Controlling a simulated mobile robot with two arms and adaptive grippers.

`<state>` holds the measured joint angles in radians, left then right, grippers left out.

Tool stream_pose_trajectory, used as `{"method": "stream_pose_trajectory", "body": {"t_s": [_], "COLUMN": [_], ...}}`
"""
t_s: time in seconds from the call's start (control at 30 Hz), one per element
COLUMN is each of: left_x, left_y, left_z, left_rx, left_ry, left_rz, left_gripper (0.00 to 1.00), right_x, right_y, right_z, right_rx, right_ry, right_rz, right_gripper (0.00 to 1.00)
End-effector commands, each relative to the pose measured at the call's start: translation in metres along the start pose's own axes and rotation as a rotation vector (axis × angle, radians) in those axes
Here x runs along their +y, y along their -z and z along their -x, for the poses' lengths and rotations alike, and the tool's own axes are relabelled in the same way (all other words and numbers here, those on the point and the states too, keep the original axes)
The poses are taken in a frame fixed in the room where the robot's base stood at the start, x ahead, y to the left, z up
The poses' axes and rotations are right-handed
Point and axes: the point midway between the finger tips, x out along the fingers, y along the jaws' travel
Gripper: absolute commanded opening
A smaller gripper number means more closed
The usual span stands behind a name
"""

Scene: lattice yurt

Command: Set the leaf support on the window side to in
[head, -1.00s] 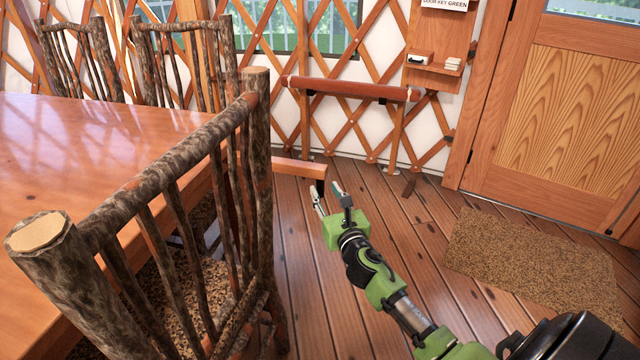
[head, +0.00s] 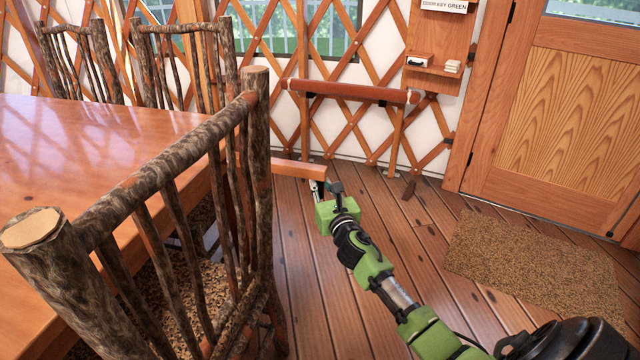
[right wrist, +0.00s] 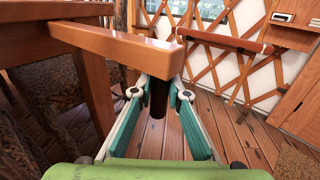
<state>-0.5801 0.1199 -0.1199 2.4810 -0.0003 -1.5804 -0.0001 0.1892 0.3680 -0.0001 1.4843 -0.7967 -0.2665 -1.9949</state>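The leaf support is a wooden bar (head: 298,169) that sticks out from under the table (head: 75,150) on the window side; it also shows large in the right wrist view (right wrist: 115,45). A dark knob (right wrist: 158,98) hangs down from near its outer end. My right gripper (head: 325,190) is just under that end. In the right wrist view its two fingers (right wrist: 158,88) are apart, one on each side of the knob, with gaps visible; I cannot tell of any contact. My left gripper is not in view.
A log chair (head: 180,170) stands close in front of the table, left of my right arm. More log chairs (head: 185,65) stand beyond it. A padded rail (head: 350,90) is by the lattice wall. The floor towards the mat (head: 535,255) and door is clear.

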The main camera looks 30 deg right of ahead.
Motion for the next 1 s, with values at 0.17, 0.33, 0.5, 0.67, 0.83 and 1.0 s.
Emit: {"method": "stream_pose_trajectory", "body": {"t_s": [0.17,0.33,0.5,0.67,0.83,1.0], "left_x": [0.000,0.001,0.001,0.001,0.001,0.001], "left_y": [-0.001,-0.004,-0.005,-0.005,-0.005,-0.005], "left_z": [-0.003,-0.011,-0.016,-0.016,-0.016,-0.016], "left_rx": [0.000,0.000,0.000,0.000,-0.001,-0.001], "left_ry": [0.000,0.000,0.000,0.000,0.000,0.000], "left_rz": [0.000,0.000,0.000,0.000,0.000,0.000], "left_gripper": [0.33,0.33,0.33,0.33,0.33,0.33], "right_x": [0.012,0.043,0.065,0.071,0.071,0.071], "right_y": [0.001,0.002,0.001,0.000,0.000,0.000], "right_z": [-0.008,-0.029,-0.044,-0.047,-0.047,-0.047], "right_rx": [0.000,-0.001,-0.001,0.000,0.000,0.000], "right_ry": [-0.002,-0.002,-0.001,-0.001,-0.001,-0.001], "right_rz": [-0.002,-0.004,-0.002,-0.001,0.000,0.000], "right_gripper": [0.00,0.00,0.00,0.00,0.00,0.33]}}
